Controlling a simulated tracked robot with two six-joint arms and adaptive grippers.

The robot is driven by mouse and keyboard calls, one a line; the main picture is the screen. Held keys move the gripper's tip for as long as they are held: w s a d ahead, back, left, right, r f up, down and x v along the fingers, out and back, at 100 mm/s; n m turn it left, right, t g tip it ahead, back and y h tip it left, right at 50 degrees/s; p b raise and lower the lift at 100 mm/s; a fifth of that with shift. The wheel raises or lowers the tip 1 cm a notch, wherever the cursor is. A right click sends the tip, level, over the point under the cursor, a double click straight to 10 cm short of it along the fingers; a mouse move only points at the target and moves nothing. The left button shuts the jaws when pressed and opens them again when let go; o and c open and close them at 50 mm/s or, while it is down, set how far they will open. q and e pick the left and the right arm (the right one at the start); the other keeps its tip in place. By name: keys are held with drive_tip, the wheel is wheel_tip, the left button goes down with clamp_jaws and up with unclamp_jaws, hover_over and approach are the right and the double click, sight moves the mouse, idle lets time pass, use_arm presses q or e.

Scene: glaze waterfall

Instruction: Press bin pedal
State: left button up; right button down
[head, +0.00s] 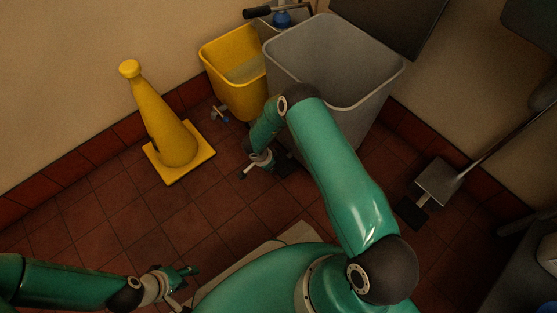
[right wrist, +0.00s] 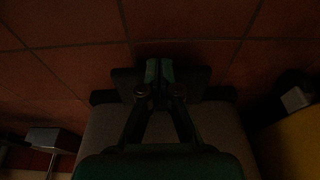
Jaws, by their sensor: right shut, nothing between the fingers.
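The grey bin (head: 330,85) stands by the wall corner with its top open. A dark panel (head: 385,22) behind it looks like its raised lid. The black pedal (head: 287,163) sticks out low at the bin's front. In the right wrist view the pedal (right wrist: 200,77) shows on both sides of my right gripper (right wrist: 159,72). That gripper is shut and empty, its fingertips over the middle of the pedal; I cannot tell whether they press on it. In the head view my right gripper (head: 258,168) is partly hidden by its wrist. My left gripper (head: 184,286) is open and empty, at the lower left.
A yellow bucket (head: 230,70) stands left of the bin. A yellow cone (head: 165,125) stands farther left. A long-handled dustpan (head: 438,180) is at the right. The tiled floor (head: 100,225) between the cone and my left arm is clear.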

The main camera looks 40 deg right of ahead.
drive_tip(key=v, duration=1.1)
drive_tip(key=shift+r, duration=0.3)
drive_tip(key=shift+a, duration=0.1)
idle(0.6)
